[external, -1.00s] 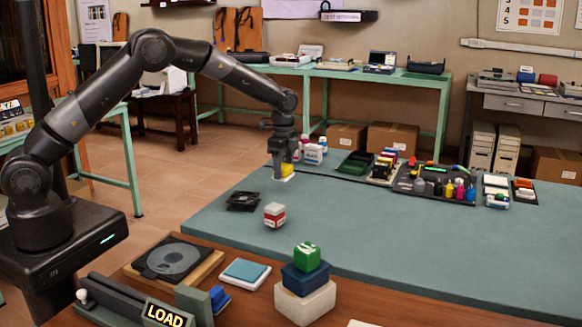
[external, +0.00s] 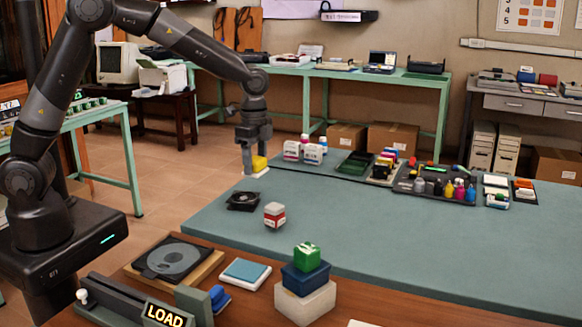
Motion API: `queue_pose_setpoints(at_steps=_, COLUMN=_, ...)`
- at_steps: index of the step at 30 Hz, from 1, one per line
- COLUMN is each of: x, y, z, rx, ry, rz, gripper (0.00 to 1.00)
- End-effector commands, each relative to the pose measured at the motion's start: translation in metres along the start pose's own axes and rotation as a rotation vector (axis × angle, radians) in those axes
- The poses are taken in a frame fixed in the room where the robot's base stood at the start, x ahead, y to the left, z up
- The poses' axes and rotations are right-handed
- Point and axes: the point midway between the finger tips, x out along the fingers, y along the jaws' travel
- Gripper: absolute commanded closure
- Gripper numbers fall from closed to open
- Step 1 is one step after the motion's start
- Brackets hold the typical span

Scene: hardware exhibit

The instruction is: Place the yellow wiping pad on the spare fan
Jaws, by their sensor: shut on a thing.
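My gripper (external: 252,170) is shut on the yellow wiping pad (external: 260,164), which has a pale underside. It holds the pad in the air near the far left edge of the teal mat. The spare fan (external: 243,200), a black square fan, lies on the mat below and slightly left of the pad in the picture. The pad and the fan are apart. The far finger is partly hidden by the pad.
A small red-and-white box (external: 274,215) stands on the teal mat (external: 400,235) right of the fan. A stack of a green block (external: 306,256) on boxes is at the front. The mat's middle is clear.

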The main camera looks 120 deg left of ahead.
Motion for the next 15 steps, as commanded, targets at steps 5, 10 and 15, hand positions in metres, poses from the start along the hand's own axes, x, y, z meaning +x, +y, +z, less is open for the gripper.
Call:
queue_pose_setpoints(at_steps=5, x=-0.007, y=0.042, z=0.021, rx=-0.014, ry=0.001, rz=-0.001, gripper=0.66)
queue_pose_setpoints(at_steps=10, x=-0.008, y=0.063, z=0.033, rx=-0.023, ry=0.0, rz=0.0, gripper=0.66)
queue_pose_setpoints(at_steps=15, x=0.003, y=0.051, z=0.042, rx=-0.032, ry=-0.001, rz=0.001, gripper=0.66)
